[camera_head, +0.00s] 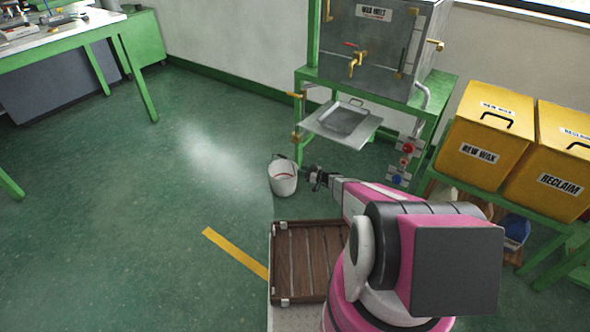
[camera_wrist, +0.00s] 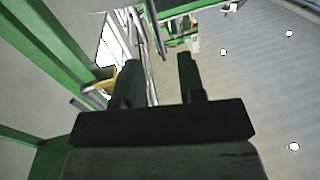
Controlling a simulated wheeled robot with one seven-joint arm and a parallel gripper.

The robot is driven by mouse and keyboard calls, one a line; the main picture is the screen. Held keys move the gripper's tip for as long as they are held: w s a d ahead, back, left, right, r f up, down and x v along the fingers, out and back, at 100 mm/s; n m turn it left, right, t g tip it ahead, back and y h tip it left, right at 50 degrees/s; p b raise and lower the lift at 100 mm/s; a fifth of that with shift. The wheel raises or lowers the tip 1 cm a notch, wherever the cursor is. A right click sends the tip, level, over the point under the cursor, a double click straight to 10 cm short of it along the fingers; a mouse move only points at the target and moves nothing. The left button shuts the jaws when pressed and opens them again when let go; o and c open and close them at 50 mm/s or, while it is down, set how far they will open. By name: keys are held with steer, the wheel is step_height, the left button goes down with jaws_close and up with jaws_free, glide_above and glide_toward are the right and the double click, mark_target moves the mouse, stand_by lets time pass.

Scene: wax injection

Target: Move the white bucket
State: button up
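The white bucket (camera_head: 284,180) stands upright on the green floor in front of the wax melting station. In the wrist view, the two dark fingers of my gripper (camera_wrist: 158,64) are apart, with a clear gap. I cannot make out the bucket between them; only thin metal bars and background show there.
The wax station's green frame (camera_head: 310,73) carries a grey tank (camera_head: 380,40), with a metal tray (camera_head: 345,120) below it. Yellow bins (camera_head: 488,130) stand at right. A slatted wooden deck (camera_head: 310,262) lies near my arm. Open floor (camera_head: 130,220) extends left.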

steer(key=shift+v, duration=1.6)
